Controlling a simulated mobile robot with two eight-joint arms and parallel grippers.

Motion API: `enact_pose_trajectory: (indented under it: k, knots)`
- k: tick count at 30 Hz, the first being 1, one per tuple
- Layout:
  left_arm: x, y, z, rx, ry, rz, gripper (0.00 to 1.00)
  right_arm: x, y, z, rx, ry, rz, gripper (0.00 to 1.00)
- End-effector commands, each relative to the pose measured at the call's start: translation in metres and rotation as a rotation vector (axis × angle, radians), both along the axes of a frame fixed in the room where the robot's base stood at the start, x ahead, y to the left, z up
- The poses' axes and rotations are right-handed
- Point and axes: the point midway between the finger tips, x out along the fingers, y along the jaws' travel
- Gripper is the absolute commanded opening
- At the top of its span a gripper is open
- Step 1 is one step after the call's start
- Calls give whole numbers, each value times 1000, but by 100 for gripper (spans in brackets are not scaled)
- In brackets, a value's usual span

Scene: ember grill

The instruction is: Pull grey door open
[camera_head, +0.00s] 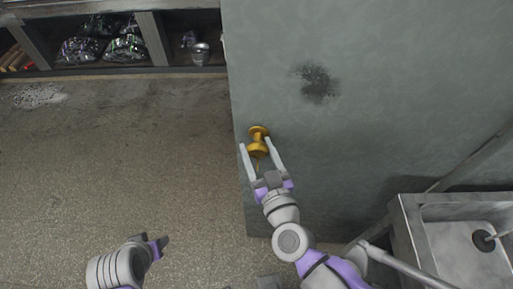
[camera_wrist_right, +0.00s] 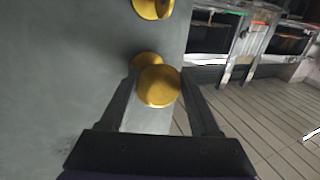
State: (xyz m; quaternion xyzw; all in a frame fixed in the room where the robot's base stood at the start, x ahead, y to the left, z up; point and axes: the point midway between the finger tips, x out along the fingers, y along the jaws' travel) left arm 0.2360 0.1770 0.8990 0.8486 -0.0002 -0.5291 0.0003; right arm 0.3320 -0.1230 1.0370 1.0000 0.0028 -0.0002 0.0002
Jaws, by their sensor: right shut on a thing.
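The grey door (camera_head: 370,60) fills the right half of the head view, with a dark smudge high on it. It also shows at the left of the right wrist view (camera_wrist_right: 60,60). A gold knob (camera_head: 258,149) sticks out near the door's left edge. My right gripper (camera_head: 255,143) is shut on this knob, one finger on each side. In the right wrist view, the round knob (camera_wrist_right: 159,86) sits between the fingers and hides part of its mount. My left gripper (camera_head: 160,246) is low at the left, away from the door; its jaw opening is unclear.
A metal sink (camera_head: 410,225) stands at the lower right, beside the door. A low shelf (camera_head: 152,40) with bags and a metal cup is at the upper left. Another gold fitting (camera_wrist_right: 152,8) shows atop the wrist view.

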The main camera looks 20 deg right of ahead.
Motion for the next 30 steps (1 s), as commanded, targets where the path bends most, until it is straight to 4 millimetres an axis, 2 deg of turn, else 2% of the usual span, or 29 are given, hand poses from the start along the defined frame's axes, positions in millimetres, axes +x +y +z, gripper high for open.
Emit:
enact_pose_trajectory:
  k: [14, 15, 18, 30]
  knots:
    - [0, 0, 0, 0, 0, 0, 50, 0, -2, 1, -1, -3, -6, 0]
    - [0, 0, 0, 0, 0, 0, 50, 0, -2, 1, -1, -3, -6, 70]
    - [0, 0, 0, 0, 0, 0, 50, 0, -1, 1, -1, -2, -5, 88]
    - [0, 0, 0, 0, 0, 0, 50, 0, -1, 0, -1, -1, -1, 90]
